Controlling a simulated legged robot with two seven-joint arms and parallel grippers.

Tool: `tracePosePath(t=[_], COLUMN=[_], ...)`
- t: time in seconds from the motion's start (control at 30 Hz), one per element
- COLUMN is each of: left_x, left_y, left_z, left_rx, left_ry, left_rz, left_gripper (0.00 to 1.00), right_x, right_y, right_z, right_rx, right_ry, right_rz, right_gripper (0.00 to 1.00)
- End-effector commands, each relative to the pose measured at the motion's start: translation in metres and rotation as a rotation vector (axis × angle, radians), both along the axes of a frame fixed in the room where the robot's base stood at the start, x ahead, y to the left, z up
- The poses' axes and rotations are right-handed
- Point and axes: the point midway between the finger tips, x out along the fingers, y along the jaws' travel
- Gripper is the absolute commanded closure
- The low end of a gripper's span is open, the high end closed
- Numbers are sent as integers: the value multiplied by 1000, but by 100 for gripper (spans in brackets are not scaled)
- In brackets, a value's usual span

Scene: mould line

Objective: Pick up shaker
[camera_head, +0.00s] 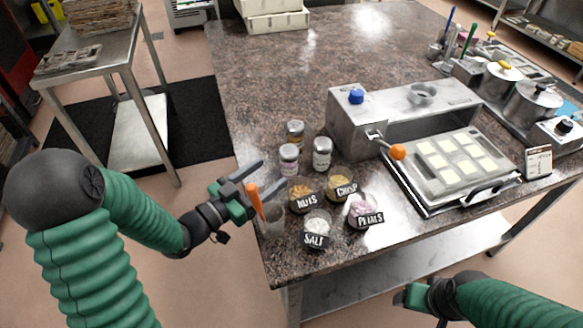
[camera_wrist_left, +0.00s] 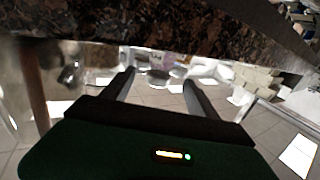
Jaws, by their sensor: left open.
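Three small shaker jars with grey lids stand upright near the counter's left edge: one with an orange-brown label (camera_head: 295,132) at the back, one with a pinkish label (camera_head: 289,158) in front, and one with a white label (camera_head: 322,153) to the right. My left gripper (camera_head: 273,174) is open, its fingers pointing at the pinkish-label jar from the left, apparently short of it. In the left wrist view the open fingers (camera_wrist_left: 160,85) show nothing clearly held; the objects beyond are blurred. My right gripper (camera_head: 412,295) is low at the front, its fingers unclear.
A clear cup (camera_head: 271,222) with an orange-handled tool stands beside the left gripper. Bowls labelled NUTS (camera_head: 303,200), CRISP (camera_head: 342,188), SALT (camera_head: 316,238) and PETALS (camera_head: 368,217) lie close by. A steel machine (camera_head: 350,125) and mould tray (camera_head: 425,200) are right.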

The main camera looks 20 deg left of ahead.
Motion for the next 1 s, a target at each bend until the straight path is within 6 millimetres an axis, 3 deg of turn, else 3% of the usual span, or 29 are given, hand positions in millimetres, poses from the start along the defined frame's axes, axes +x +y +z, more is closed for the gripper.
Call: tracePosePath(t=[0.4, 0.63, 1.0], left_x=[50, 52, 52], left_y=[-33, -33, -32], left_z=[-7, -7, -7], left_rx=[0, -1, 0], left_ry=[0, 0, 1], left_rz=[0, 1, 1], left_gripper=[31, 31, 80], right_x=[0, 0, 0], right_y=[0, 0, 0], right_z=[-5, -5, -5], right_rx=[0, 0, 0], right_ry=[0, 0, 0], right_rz=[1, 1, 1], right_gripper=[28, 28, 28])
